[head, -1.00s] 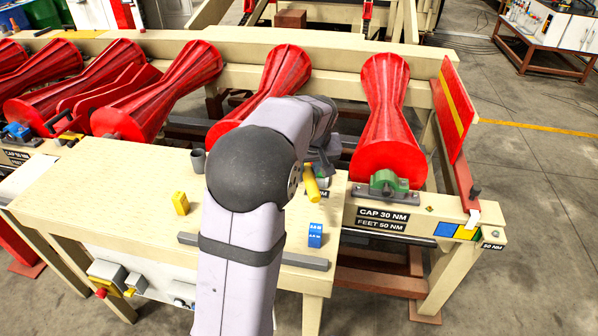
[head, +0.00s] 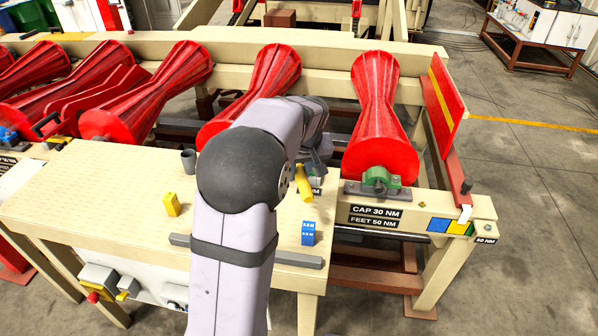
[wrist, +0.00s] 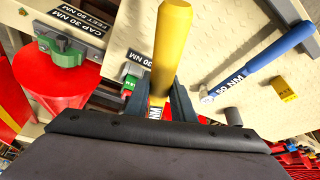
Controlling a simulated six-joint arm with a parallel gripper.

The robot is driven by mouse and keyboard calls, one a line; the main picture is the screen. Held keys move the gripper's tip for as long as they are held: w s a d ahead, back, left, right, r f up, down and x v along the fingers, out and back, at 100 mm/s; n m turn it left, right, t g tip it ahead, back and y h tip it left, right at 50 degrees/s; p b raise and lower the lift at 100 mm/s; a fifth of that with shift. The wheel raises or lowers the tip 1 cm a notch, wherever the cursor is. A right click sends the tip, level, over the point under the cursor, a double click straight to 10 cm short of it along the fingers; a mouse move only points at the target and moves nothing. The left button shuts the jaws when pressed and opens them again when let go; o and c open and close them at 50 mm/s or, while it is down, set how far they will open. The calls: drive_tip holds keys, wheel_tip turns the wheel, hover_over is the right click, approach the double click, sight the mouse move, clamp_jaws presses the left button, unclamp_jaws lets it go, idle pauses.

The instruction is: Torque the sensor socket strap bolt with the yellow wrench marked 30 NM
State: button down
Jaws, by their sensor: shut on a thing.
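The yellow wrench (head: 303,182) is in my gripper at the table's right end, partly hidden by my arm in the head view. In the wrist view my gripper (wrist: 160,100) is shut on the yellow wrench (wrist: 170,45), its yellow handle pointing up the picture. Its marking is mostly hidden between the fingers; only "NM" shows. A "30 NM" label (wrist: 143,58) lies on the table beside it. A small green and grey piece (wrist: 130,80) sits left of the fingers. I cannot pick out the sensor socket strap bolt.
A blue wrench marked 50 NM (wrist: 265,62) lies on the table (head: 110,190). A yellow block (head: 171,204), a blue block (head: 308,233) and a grey cup (head: 189,161) stand there. A red roller (head: 378,120) with a green bearing cap (head: 377,178) is to the right.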

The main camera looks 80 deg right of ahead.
drive_tip(key=shift+f+b, duration=0.65)
drive_tip(key=shift+f, duration=0.15)
drive_tip(key=shift+w+r, duration=0.1)
drive_tip(key=shift+w, duration=0.1)
drive_tip(key=w+m+g+p, duration=0.1)
drive_tip(key=w+m+g, duration=0.2)
drive_tip(key=w+m, duration=0.5)
drive_tip(key=shift+w+m, duration=0.3)
drive_tip(key=shift+w, duration=1.2)
idle(0.9)
